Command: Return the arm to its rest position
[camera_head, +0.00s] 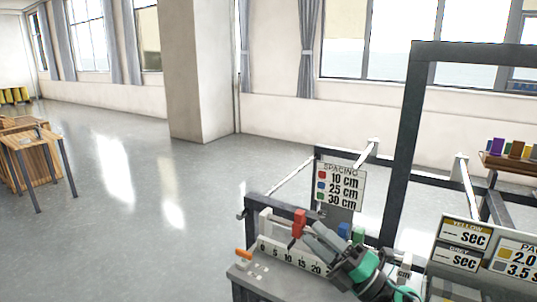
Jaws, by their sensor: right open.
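My right gripper (312,232), grey with black and green parts, comes in from the bottom right. It is open, with its fingertips close beside a red marker (299,220) at the scale bench. I cannot tell whether they touch it. A white ruler strip (284,254) with numbers runs below the fingers and is partly hidden by the gripper. A blue block (344,230) and a green block (358,236) sit just behind the gripper. My left gripper is not in view.
A spacing sign (338,186) stands behind the blocks. A dark frame post (404,150) rises at the right. Panels reading seconds (464,246) stand at the lower right. A shelf (508,163) holds coloured blocks. Wooden tables (35,160) stand far left; the floor between is clear.

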